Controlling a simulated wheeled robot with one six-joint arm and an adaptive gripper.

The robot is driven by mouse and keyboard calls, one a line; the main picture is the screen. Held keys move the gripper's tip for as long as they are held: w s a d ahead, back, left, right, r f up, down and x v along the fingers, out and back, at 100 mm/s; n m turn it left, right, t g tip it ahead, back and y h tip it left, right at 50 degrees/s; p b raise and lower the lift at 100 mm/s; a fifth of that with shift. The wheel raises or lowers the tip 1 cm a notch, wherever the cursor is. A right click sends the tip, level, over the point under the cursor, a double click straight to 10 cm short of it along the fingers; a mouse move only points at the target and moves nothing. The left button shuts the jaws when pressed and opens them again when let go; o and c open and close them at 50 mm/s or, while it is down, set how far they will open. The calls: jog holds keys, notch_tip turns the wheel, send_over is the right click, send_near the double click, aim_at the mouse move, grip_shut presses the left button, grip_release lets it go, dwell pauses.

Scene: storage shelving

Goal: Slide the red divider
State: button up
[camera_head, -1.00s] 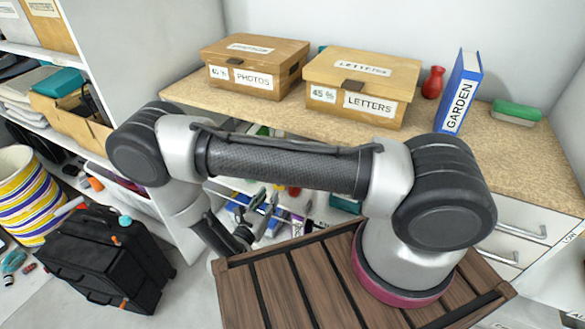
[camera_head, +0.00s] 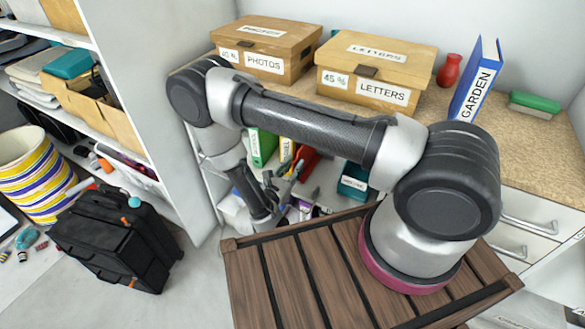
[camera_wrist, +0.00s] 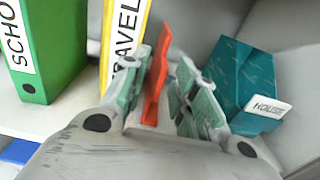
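The red divider (camera_wrist: 157,75) stands upright between the two fingers of my gripper (camera_wrist: 163,95) in the wrist view. The green-padded fingers are apart, one on each side of it. A gap shows between the divider and the right finger; the left finger is close to it, and I cannot tell whether they touch. In the head view the divider (camera_head: 307,160) shows as a red patch under my forearm, just beyond my gripper (camera_head: 290,183). Its lower part is hidden.
A green binder (camera_wrist: 45,45) and a yellow TRAVEL binder (camera_wrist: 122,35) stand left of the divider. A teal HOUSE box (camera_wrist: 240,80) is on its right. Boxes marked PHOTOS (camera_head: 265,62) and LETTERS (camera_head: 375,92) sit on the top above.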

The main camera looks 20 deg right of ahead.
grip_shut()
jog(key=w+a, duration=1.8)
jog(key=shift+w+a, duration=0.15)
jog(key=shift+a, duration=0.05)
grip_release()
jog(key=v, duration=1.2)
